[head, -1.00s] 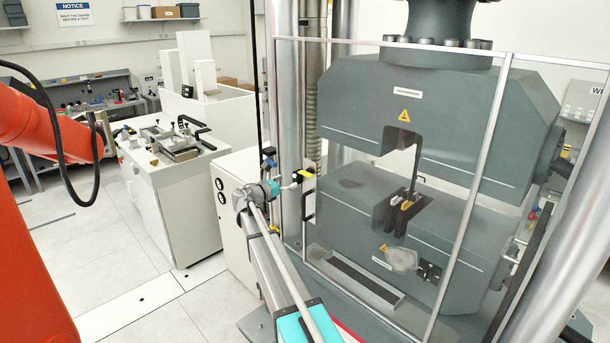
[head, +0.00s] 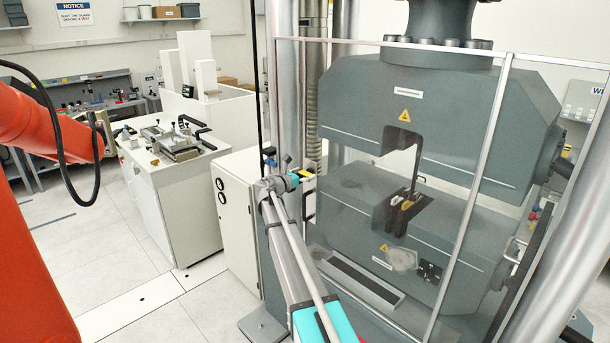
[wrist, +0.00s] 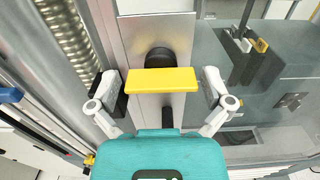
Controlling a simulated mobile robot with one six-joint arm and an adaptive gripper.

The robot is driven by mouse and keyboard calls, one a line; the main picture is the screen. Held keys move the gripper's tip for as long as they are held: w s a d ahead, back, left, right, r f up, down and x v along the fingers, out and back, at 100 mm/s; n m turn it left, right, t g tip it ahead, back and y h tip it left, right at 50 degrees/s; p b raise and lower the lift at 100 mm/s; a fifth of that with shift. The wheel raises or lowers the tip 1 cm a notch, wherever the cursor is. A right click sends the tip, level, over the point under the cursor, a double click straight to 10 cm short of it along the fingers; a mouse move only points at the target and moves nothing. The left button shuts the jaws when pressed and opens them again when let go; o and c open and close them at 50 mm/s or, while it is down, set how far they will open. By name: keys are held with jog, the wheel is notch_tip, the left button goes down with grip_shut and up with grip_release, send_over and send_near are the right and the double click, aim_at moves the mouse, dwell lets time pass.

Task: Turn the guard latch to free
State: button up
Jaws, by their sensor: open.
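The guard latch is a yellow bar (wrist: 160,80) on a round black knob, mounted on a metal plate, and it lies level across the wrist view. In the head view its yellow part (head: 307,173) shows small at the left edge of the clear guard (head: 400,200). My gripper (wrist: 162,88) is open, with one finger to the left of the bar and one to the right. The bar sits between the fingers with a gap on each side. In the head view my gripper (head: 292,181) is right beside the latch and partly hides it.
The grey test frame (head: 440,110) stands behind the guard, with a metal column (head: 285,90) close to the latch. A white cabinet (head: 235,215) stands left of my arm. A white bench (head: 170,165) with a fixture is further left. Open floor lies at the lower left.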

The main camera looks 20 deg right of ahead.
jog(key=shift+c, duration=0.3)
jog(key=c, duration=0.8)
jog(key=shift+m, duration=0.4)
jog(key=m, duration=0.8)
jog(key=shift+d+m, duration=0.1)
jog(key=shift+m, duration=0.3)
jog(key=m, duration=0.4)
jog(key=shift+m, duration=2.2)
